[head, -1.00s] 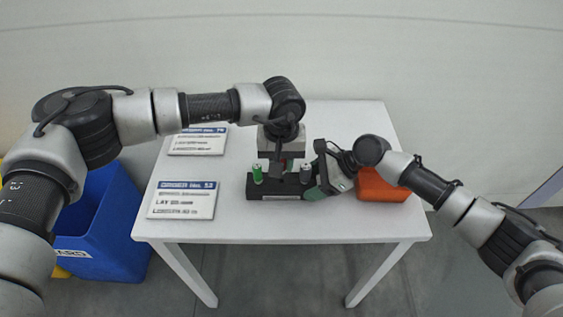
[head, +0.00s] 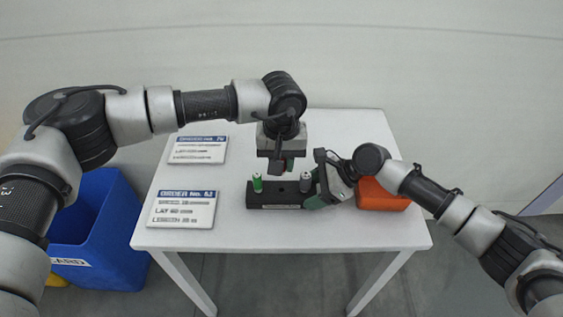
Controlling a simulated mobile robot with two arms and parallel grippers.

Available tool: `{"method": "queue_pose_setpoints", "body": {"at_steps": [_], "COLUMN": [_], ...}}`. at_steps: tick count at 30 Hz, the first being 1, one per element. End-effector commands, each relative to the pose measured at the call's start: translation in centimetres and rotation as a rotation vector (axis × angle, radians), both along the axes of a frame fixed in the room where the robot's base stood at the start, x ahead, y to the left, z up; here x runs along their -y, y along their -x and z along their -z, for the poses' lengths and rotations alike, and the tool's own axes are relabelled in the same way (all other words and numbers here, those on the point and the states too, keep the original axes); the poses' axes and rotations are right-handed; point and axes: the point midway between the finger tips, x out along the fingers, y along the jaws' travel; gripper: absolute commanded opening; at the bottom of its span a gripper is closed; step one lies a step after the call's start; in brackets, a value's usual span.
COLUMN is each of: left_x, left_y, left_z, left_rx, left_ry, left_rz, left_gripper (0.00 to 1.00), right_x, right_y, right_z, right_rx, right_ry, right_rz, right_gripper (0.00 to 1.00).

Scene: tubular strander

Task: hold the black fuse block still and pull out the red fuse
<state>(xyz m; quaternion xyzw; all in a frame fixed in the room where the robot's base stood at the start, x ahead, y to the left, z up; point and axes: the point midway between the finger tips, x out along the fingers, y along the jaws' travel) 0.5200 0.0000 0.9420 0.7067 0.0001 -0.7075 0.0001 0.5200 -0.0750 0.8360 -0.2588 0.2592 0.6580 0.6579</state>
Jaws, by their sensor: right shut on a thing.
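The black fuse block (head: 280,200) lies on the white table. A green fuse (head: 257,183) stands at its left end and a grey fuse (head: 306,182) near its right end. The middle of its top looks empty. My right gripper (head: 318,194) is shut on the right end of the block. My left gripper (head: 281,166) points down just above the middle of the block, apart from it. I cannot make out the red fuse clearly; it may be hidden by the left gripper, whose jaws I cannot judge.
Two order cards, a rear one (head: 199,150) and a front one (head: 182,209), are on the left of the white table (head: 330,232). An orange box (head: 383,196) sits behind my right wrist. A blue bin (head: 98,235) stands on the floor at left.

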Motion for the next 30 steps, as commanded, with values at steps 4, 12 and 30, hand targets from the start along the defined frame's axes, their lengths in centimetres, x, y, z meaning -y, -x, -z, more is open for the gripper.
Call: {"method": "queue_pose_setpoints", "body": {"at_steps": [4,12,30], "left_x": [0.0,-0.01,-0.01], "left_y": [-0.01,-0.02,-0.01], "left_z": [-0.22,-0.22,-0.19], "left_rx": [0.001,0.001,0.0], "left_ry": [0.0,0.0,0.0], "left_rz": [0.0,0.0,0.0], "left_gripper": [0.0,0.0,0.0], "right_x": [-0.02,-0.02,-0.01], "right_y": [0.01,0.0,0.0], "right_z": [-0.02,-0.02,-0.01], "right_rx": [0.0,0.0,0.0], "right_ry": [0.0,0.0,0.0], "right_rz": [0.0,0.0,0.0], "right_gripper": [0.33,0.73,0.93]}}
